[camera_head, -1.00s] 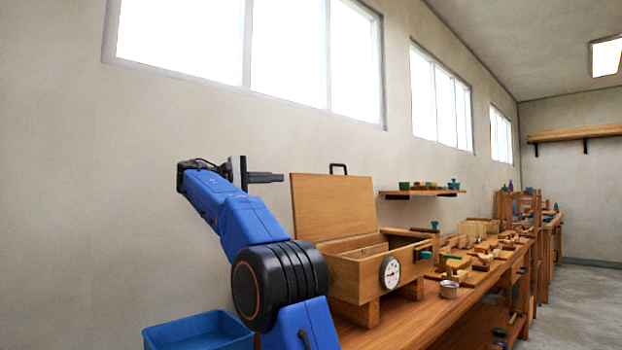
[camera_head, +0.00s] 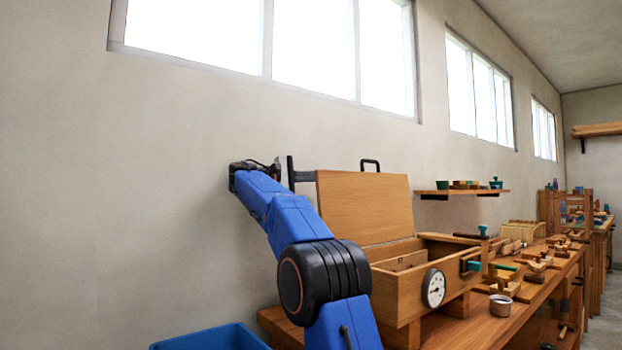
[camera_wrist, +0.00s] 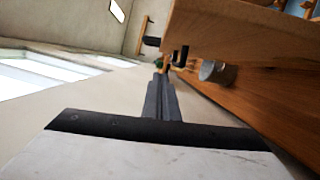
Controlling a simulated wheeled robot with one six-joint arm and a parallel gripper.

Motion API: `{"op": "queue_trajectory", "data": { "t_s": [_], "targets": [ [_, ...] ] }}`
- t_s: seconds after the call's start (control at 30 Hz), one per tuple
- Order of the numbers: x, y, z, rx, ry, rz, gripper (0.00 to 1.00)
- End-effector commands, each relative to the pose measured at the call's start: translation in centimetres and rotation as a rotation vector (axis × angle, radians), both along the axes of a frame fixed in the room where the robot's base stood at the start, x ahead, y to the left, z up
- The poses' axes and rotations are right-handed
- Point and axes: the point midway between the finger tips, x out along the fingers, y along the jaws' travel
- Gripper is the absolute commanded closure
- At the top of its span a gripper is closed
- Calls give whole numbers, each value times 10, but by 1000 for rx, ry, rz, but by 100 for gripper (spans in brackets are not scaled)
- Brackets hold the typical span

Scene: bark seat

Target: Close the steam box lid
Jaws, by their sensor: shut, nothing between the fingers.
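The steam box (camera_head: 400,290) is a wooden box on the bench, with a round dial on its front end. Its lid (camera_head: 362,207) stands up open, leaning slightly back, with a dark handle (camera_head: 371,164) at its top edge. The wooden lid fills the upper right of the wrist view (camera_wrist: 245,45). My gripper (camera_head: 311,176) is at the lid's upper left edge; its fingertips seem to pass behind the lid. In the wrist view the fingers (camera_wrist: 160,95) are together and empty, beside the lid panel. I cannot tell whether they touch it.
The bench (camera_head: 485,328) runs to the right with a metal cup (camera_head: 500,305) and several wooden tools. A small wall shelf (camera_head: 465,191) is behind the box. A blue bin (camera_head: 212,338) is at the lower left. The wall is close behind the lid.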

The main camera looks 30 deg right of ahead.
Motion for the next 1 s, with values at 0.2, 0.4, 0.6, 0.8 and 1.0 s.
{"op": "queue_trajectory", "data": {
  "t_s": [0.2,0.4,0.6,0.8,1.0],
  "targets": [
    [-7,-39,1,1,0,-2,100],
    [-27,-46,5,0,-2,0,100],
    [-42,-47,7,0,0,0,100],
    [-47,-47,7,0,0,0,100],
    [-47,-47,7,0,0,0,100]
  ]
}}
